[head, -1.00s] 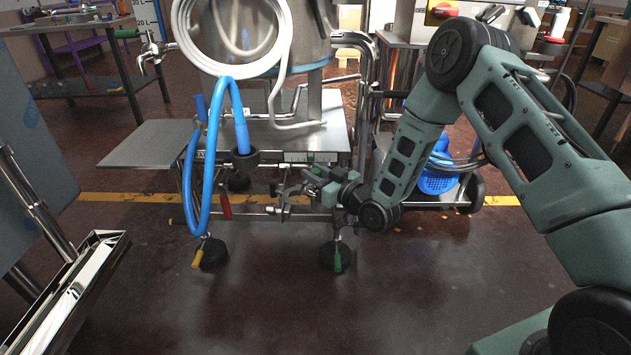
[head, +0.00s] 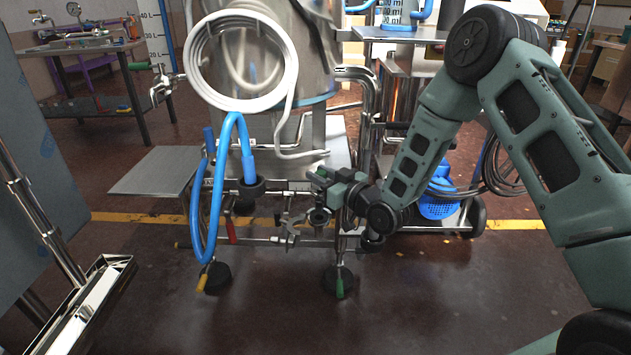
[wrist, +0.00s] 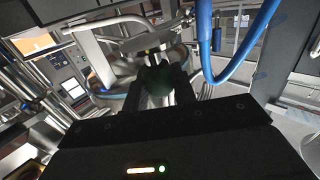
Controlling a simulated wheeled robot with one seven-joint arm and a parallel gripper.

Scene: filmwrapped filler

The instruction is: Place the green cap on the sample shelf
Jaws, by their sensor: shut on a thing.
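My gripper (head: 318,190) is in front of the steel machine's lower frame, left of my arm's last joint. In the wrist view my gripper (wrist: 158,82) is shut on a dark green rounded cap (wrist: 157,78). In the head view the cap is too small to tell apart from the gripper. A flat grey steel shelf (head: 152,172) juts out from the machine's left side and looks bare. It lies left of my gripper, apart from it. I cannot tell for sure that it is the sample shelf.
A blue hose (head: 196,235) loops down between my gripper and the flat shelf. A white coiled hose (head: 290,70) hangs above. A raised steel deck (head: 385,35) stands at the upper right. A shiny metal trough (head: 85,300) is at lower left. The floor in front is clear.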

